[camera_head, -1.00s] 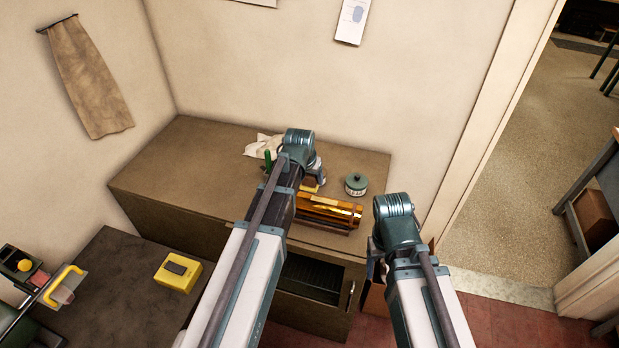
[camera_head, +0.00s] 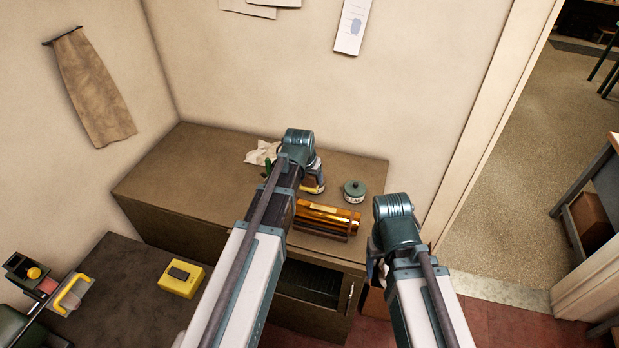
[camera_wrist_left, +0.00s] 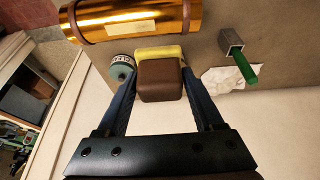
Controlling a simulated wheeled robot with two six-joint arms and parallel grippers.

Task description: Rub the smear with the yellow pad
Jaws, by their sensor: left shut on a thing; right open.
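The yellow pad (camera_wrist_left: 160,52) has a dark brown block-shaped back and is held in my left gripper (camera_wrist_left: 158,80). Its yellow edge also shows in the head view (camera_head: 315,190), just behind the brass tube (camera_head: 327,217). The pad appears apart from the tube.
A green-lidded jar (camera_head: 354,191) stands right of the pad. A white cloth (camera_head: 262,153) and a green-handled tool (camera_wrist_left: 244,66) lie left of it. The cabinet top's left side is clear. A yellow box (camera_head: 181,280) sits on the dark bench (camera_head: 120,310).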

